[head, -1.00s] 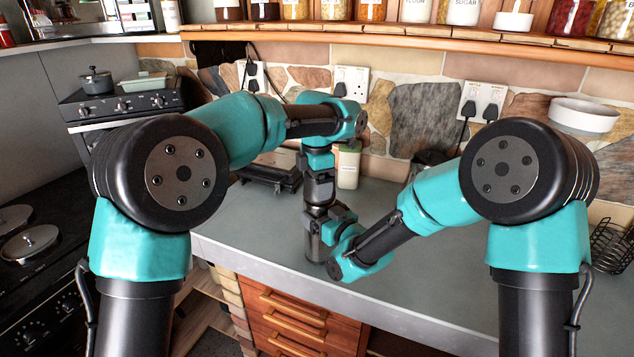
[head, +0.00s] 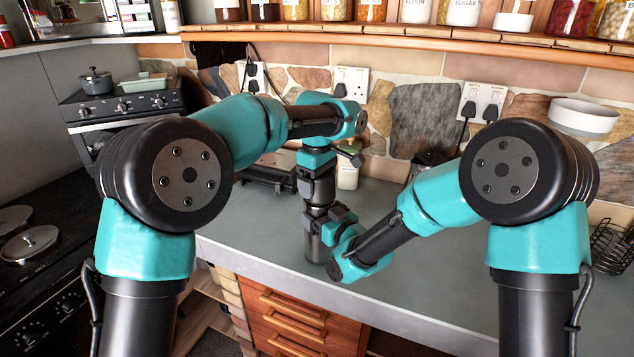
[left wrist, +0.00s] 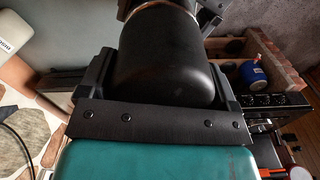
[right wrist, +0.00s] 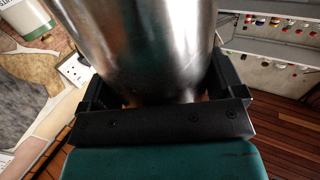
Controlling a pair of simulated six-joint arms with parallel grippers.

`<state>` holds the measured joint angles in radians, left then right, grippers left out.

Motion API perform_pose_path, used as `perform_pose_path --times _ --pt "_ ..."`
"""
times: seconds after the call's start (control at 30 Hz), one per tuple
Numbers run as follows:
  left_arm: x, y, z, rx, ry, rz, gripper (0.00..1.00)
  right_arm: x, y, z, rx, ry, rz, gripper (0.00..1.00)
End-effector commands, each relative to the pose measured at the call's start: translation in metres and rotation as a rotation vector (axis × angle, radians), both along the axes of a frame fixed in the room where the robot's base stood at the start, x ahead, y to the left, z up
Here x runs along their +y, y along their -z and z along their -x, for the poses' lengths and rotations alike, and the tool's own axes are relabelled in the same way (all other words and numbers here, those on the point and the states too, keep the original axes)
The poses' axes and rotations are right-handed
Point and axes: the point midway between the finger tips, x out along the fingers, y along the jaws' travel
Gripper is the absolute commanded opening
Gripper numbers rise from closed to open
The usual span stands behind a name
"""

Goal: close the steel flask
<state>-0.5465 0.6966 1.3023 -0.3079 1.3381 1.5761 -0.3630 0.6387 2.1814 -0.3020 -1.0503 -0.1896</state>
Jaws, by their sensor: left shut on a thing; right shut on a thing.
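The steel flask (head: 314,248) stands upright on the grey counter, partly hidden by my grippers. My right gripper (head: 333,222) is shut on its steel body, which fills the space between the jaws in the right wrist view (right wrist: 150,50). My left gripper (head: 319,200) is above, pointing down and shut on the black lid (left wrist: 160,55). In the left wrist view the lid lies between the fingers, with a thin metallic rim at its far edge. The lid is in line with the flask's top. I cannot tell whether it is fully seated.
A white bottle (head: 347,177) stands behind my left gripper. A dark flat appliance (head: 268,172) lies at the back left of the counter. A wire basket (head: 609,246) is at the far right.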

Motion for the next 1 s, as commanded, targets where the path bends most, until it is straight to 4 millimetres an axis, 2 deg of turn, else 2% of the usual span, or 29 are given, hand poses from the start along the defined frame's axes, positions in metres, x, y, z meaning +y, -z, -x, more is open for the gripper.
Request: perform_pose_path --times 1.0 --pt "-0.0082 0.0007 -0.0013 -0.003 1.373 -0.002 0.56 -0.0001 0.001 0.0001 0.002 0.0 0.002 0.22"
